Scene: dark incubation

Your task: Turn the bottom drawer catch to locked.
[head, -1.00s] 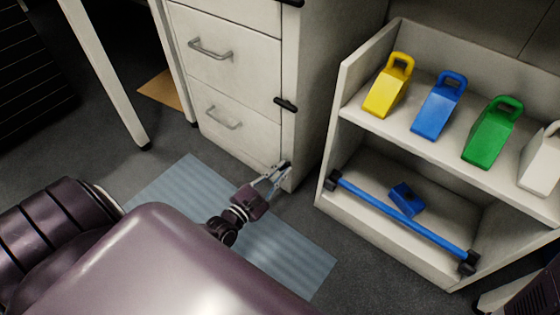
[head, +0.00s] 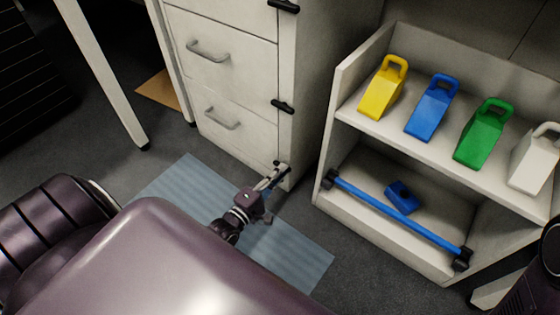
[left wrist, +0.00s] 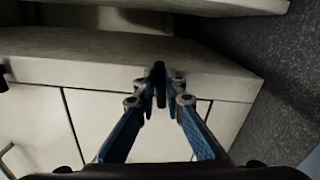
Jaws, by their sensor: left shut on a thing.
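The white drawer cabinet (head: 226,75) has drawers with grey handles and black catches on its right-hand frame strip. The bottom drawer (head: 222,117) appears closed. My left gripper (head: 281,171) is at the low right corner of the cabinet front, shut on the bottom catch (left wrist: 159,82). In the left wrist view this catch is a small dark bar between the two fingertips (left wrist: 159,92), lying along the line of the fingers. In the head view the fingers mostly hide it. My right gripper is not in view.
The middle catch (head: 283,106) and upper catch (head: 285,5) lie crosswise. A white shelf unit (head: 387,238) stands right, holding coloured scoop-like holders, a blue bar (head: 400,215) and a blue block (head: 402,196). A blue-grey mat (head: 170,190) lies on the floor. A table leg (head: 110,80) stands left.

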